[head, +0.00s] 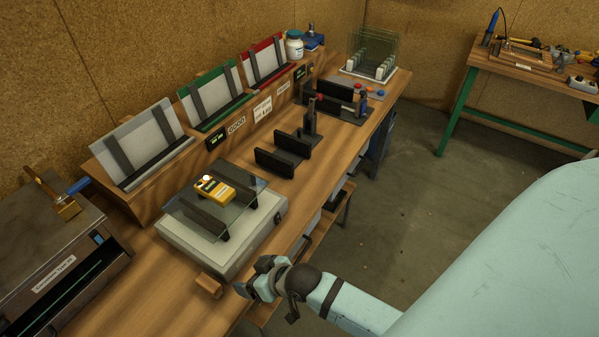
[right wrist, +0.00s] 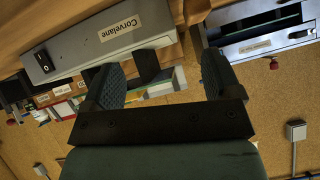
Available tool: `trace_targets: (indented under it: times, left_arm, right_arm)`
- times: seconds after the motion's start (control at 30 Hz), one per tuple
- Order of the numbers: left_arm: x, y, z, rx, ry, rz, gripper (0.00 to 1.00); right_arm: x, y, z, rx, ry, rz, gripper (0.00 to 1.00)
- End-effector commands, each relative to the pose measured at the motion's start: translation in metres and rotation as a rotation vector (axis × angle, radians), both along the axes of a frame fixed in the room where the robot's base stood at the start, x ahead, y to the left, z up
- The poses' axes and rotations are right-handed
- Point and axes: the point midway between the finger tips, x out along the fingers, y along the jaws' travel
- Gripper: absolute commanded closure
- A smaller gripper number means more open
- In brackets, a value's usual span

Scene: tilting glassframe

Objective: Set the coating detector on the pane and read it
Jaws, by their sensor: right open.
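In the head view a yellow detector (head: 213,190) with a dark display and a bright round spot at its far end lies on the clear glass pane (head: 247,187). I cannot read its display. The pane rests on black supports over a pale flat box (head: 195,244). My right gripper (head: 250,284) is open and empty, near the bench's front edge, in front of the box and apart from the detector. In the right wrist view its two fingers (right wrist: 157,80) are spread, with a grey box labelled "Corvelane" (right wrist: 75,48) beyond. My left gripper is not in view.
A wooden block (head: 209,286) sits at the bench's front edge, left of my right gripper. A metal machine (head: 62,262) stands at the left. Sloped display panels (head: 207,97) line the back. Black rests (head: 275,162) and a clamp fixture (head: 340,104) stand farther along the bench.

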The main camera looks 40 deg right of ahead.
Motion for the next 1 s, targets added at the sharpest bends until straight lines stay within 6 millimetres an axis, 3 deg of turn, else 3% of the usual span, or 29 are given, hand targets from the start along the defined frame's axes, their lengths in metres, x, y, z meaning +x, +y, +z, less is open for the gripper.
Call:
trace_targets:
  times: [0.03,0.1,0.3,0.43,1.0]
  left_arm:
    - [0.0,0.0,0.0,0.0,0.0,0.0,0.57]
    - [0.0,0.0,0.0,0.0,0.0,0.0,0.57]
    - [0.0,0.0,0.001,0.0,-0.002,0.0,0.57]
    - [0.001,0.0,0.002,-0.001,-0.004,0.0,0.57]
    - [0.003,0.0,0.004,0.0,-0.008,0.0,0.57]
  right_arm:
    - [-0.025,-0.011,-0.015,-0.015,-0.008,-0.027,0.16]
    - [-0.051,-0.024,-0.027,-0.043,-0.036,-0.057,0.16]
    - [-0.099,-0.049,-0.042,-0.106,-0.087,-0.096,0.16]
    - [-0.107,-0.054,-0.044,-0.12,-0.099,-0.1,0.16]
    - [-0.106,-0.053,-0.044,-0.117,-0.098,-0.099,0.16]
